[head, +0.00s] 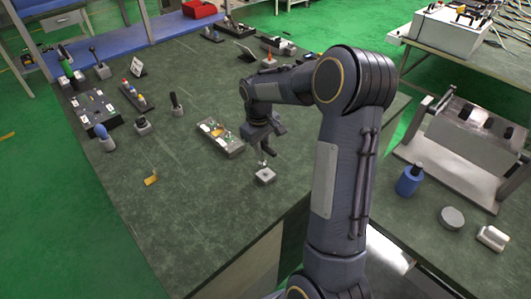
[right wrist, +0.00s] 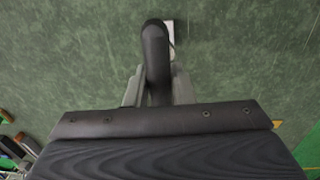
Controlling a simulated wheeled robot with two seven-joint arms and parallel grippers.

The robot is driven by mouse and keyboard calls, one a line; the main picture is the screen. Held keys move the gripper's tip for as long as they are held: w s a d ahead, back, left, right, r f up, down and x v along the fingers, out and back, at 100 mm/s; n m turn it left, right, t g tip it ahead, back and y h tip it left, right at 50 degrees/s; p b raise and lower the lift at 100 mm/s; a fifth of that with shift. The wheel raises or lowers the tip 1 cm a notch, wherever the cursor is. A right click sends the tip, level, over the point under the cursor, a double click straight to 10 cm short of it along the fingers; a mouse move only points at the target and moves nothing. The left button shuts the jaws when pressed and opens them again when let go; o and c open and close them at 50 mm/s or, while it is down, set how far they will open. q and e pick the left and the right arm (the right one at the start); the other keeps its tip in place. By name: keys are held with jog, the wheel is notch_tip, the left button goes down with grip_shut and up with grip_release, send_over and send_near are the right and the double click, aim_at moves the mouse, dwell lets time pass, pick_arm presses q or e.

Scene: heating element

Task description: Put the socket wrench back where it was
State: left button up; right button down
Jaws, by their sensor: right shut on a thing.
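My right gripper (head: 262,146) is over the near part of the green table, pointing down. It is shut on the socket wrench (right wrist: 156,62), whose dark rounded handle shows between the fingers (right wrist: 158,92) in the right wrist view. In the head view the gripper mostly hides the wrench. A small light grey block (head: 265,177) is on the table just below the gripper; part of it shows behind the handle in the right wrist view (right wrist: 169,25). A thin shaft shows just above the block; I cannot tell whether it sits in it. My left gripper is not in view.
A tray of small parts (head: 221,140) lies close left of the gripper. Dark-handled tools in grey blocks (head: 142,126) and a black parts board (head: 93,108) stand further left. A yellow piece (head: 151,180) lies on otherwise clear table. A metal fixture (head: 470,135) stands at right.

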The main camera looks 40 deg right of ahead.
aim_at(266, 162)
jog(key=shift+s+d+f, duration=0.1)
jog(key=shift+d+f, duration=0.1)
jog(key=f, duration=0.3)
jog(key=shift+s+d+f+p, duration=0.15)
jog(key=shift+d+p, duration=0.15)
jog(key=shift+d, duration=0.05)
jog(key=shift+f, duration=0.3)
jog(key=shift+f, duration=0.15)
jog(key=c, duration=1.2)
grip_release()
jog(key=shift+c, duration=0.2)
